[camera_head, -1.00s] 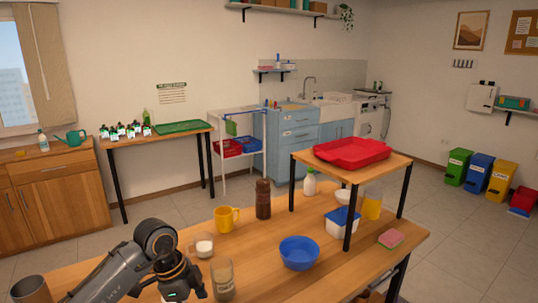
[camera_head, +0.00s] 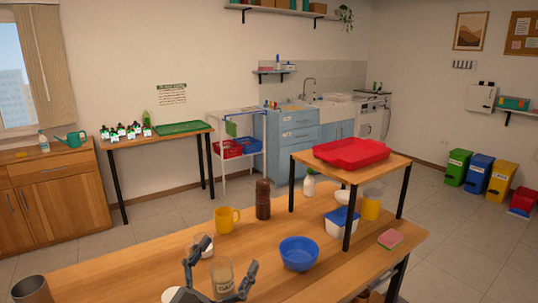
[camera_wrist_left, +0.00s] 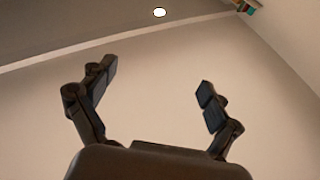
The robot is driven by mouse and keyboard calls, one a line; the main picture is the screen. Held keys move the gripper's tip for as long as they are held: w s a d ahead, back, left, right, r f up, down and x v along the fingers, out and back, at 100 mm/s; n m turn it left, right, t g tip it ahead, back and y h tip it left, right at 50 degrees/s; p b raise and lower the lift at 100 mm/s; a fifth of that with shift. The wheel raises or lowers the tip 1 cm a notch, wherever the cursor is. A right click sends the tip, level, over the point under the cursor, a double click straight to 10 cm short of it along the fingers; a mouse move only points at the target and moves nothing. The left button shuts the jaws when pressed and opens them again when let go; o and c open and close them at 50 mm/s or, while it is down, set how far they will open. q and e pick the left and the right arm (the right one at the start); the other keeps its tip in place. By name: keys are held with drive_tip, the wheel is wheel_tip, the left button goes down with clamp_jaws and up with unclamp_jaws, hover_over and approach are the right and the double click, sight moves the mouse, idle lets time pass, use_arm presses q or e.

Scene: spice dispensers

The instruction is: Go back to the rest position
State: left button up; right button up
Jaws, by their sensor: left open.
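My left gripper (camera_head: 230,252) is at the lower middle of the head view, with its fingers spread apart and nothing between them that it grips. It points upward, at the near edge of the wooden table (camera_head: 110,268). A labelled glass jar (camera_head: 223,278) shows between its fingers, and a small glass with white contents (camera_head: 205,250) is partly hidden behind the left finger. In the left wrist view the open fingers (camera_wrist_left: 155,75) have only the bare wall and ceiling beyond them. My right gripper is in neither view.
On the table stand a yellow mug (camera_head: 226,219), a brown bottle (camera_head: 263,200), a blue bowl (camera_head: 299,254) and a grey cup (camera_head: 31,289). A raised wooden stand (camera_head: 395,165) with a red tray (camera_head: 352,152) is at the right. The table's left part is mostly clear.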

use_arm(q)
drive_tip(key=s+a+f+n+g+y, duration=0.25)
drive_tip(key=a+f+n+y, duration=0.35)
drive_tip(key=f, duration=0.3)
drive_tip(key=s+a+f+n+g+y, duration=0.2)
drive_tip(key=a+f+n+g+y, duration=0.1)
drive_tip(key=a+f+y, duration=0.45)
drive_tip(key=s+f+m+g+h, duration=0.1)
drive_tip(key=s+f+g, duration=0.55)
drive_tip(key=s, duration=0.45)
drive_tip(key=s+f+m+g+h, duration=0.1)
drive_tip(key=s+f+g, duration=0.4)
drive_tip(key=s+f, duration=0.5)
wheel_tip(320, 180, down, 22)
drive_tip(key=s+d, duration=0.1)
drive_tip(key=s, duration=0.1)
drive_tip(key=s+a+f+g, duration=0.2)
drive_tip(key=s+a+f, duration=0.1)
drive_tip(key=s+f, duration=1.4)
drive_tip(key=shift+s+f+m, duration=0.3)
drive_tip(key=shift+f+m, duration=0.1)
drive_tip(key=shift+f, duration=0.3)
